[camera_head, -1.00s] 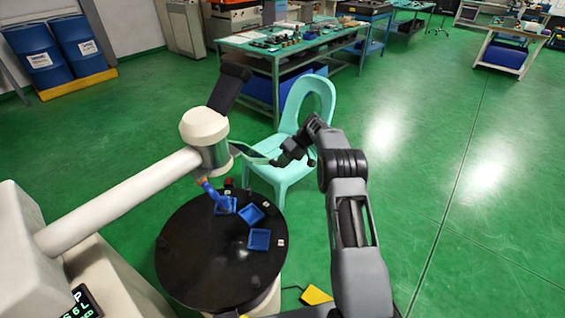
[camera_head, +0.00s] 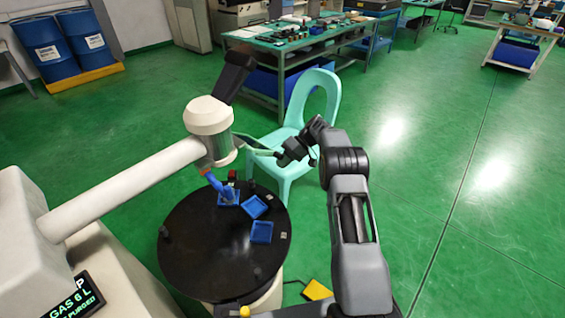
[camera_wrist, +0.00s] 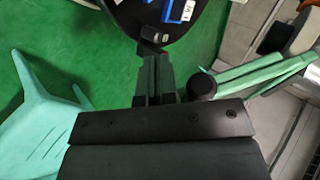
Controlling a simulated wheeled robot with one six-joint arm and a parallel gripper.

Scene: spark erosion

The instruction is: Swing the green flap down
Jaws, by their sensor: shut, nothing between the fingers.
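The green flap (camera_head: 256,146) is a thin panel on the side of the white head (camera_head: 209,117) at the end of the long white arm. It sticks out sideways with a slight downward slope. In the wrist view its green strips (camera_wrist: 262,70) show at the right. My gripper (camera_head: 281,159) is shut and empty at the flap's outer end. I cannot tell whether it touches. In the wrist view the shut fingers (camera_wrist: 155,75) are left of the flap, with a dark round knob (camera_wrist: 202,86) between them.
A black round table (camera_head: 200,250) with several blue trays (camera_head: 261,232) stands below the head, a blue nozzle (camera_head: 220,187) over it. A mint chair (camera_head: 299,135) is close behind my gripper. A workbench (camera_head: 285,50) stands farther back. The floor at right is clear.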

